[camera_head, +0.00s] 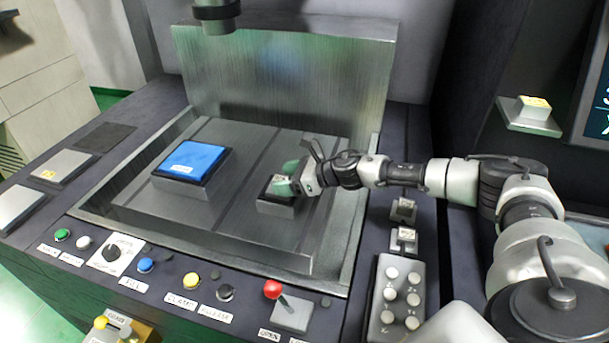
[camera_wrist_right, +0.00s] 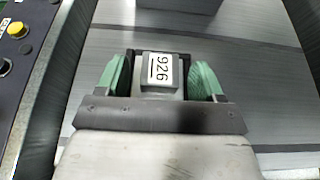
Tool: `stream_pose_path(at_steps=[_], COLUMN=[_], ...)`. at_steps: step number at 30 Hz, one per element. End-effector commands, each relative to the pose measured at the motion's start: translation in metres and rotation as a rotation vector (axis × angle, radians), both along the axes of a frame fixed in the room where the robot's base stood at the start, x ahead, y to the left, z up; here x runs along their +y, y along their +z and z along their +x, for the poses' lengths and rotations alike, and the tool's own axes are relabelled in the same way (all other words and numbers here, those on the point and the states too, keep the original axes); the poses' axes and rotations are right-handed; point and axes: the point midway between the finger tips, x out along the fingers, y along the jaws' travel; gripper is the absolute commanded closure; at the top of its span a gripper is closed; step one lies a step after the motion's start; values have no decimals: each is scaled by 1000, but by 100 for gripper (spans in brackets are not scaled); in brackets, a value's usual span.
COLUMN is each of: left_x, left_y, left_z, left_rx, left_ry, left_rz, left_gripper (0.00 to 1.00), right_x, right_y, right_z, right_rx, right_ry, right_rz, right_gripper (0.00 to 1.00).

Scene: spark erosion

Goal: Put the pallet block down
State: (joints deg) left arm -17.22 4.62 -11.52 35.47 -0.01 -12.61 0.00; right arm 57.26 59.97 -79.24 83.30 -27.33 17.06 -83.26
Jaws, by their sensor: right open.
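The pallet block (camera_wrist_right: 160,70), small and grey with a white label reading 926, sits between the green fingers of my right gripper (camera_head: 289,172) in the right wrist view. Those fingers are open, one on each side of the block, with dark gaps beside it. In the head view, the block's pale label shows just below the fingers, on a dark-topped grey pedestal (camera_head: 277,206) at the right of the machine's work table. The fingers partly hide the block there. My left gripper is not in view.
A blue-topped block (camera_head: 192,161) stands on the left of the work table (camera_head: 235,222). The tank's back wall (camera_head: 285,85) rises behind. A red-knobbed lever (camera_head: 273,289) and several buttons line the front edge. A labelled block (camera_head: 532,108) sits on a right-hand shelf.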

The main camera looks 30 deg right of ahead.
Motion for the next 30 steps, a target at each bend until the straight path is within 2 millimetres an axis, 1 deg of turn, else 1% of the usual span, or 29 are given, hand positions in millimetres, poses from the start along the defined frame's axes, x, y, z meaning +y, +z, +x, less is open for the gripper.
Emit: stream_pose_path(at_steps=[2,9,15,21,30], left_x=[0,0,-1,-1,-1], left_y=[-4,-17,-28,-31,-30], left_z=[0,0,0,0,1], left_rx=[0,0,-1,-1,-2], left_ry=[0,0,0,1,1], left_rz=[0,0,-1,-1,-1], left_gripper=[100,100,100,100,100], right_x=[-10,-43,-64,-71,-72], right_y=[2,20,34,42,43], right_z=[-9,-46,-69,-79,-79], right_rx=[2,2,1,1,1], right_ry=[-4,-4,-3,0,0], right_rz=[-2,-4,-3,-1,-1], right_gripper=[32,32,32,32,32])
